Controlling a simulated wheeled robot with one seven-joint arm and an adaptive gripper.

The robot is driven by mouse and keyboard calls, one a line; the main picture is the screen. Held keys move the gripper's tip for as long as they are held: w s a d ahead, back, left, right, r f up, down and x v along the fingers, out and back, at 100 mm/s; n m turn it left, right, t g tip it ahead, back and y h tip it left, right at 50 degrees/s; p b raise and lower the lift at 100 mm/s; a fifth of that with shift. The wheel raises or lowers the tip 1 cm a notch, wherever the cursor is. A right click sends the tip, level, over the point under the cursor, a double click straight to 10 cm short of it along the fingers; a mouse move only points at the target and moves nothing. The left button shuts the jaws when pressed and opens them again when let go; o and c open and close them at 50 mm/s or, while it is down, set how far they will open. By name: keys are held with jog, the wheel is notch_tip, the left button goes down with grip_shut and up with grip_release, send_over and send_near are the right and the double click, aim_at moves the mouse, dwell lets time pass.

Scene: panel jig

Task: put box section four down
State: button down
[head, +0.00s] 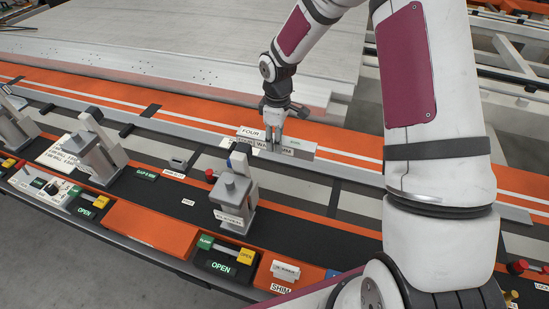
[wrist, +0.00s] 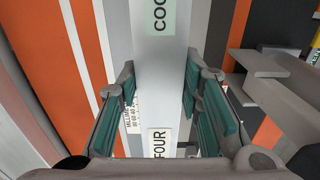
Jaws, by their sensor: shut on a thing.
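Box section four (head: 303,147) is a short grey bar with a FOUR label in the head view. It lies along the grey rail by the orange strip, and I cannot tell whether it touches what is under it. My gripper (head: 272,147) points down from above and is shut on the bar, partly hiding a second label. In the wrist view my gripper (wrist: 160,90) has its green-padded fingers on both sides of the grey box section (wrist: 151,75). The FOUR label shows near the palm and a partly cut-off label shows at the top.
A grey clamp (head: 235,195) stands just in front of the bar, with a green and yellow OPEN switch (head: 225,251) below it. Another clamp (head: 97,155) stands to the left. A large pale panel (head: 190,50) lies behind the orange strip (head: 180,115).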

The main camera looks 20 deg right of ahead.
jog(key=shift+f+b, duration=1.8)
jog(key=shift+f, duration=3.1)
jog(key=shift+f, duration=0.1)
jog(key=shift+f, duration=0.5)
jog(key=c, duration=1.1)
grip_release()
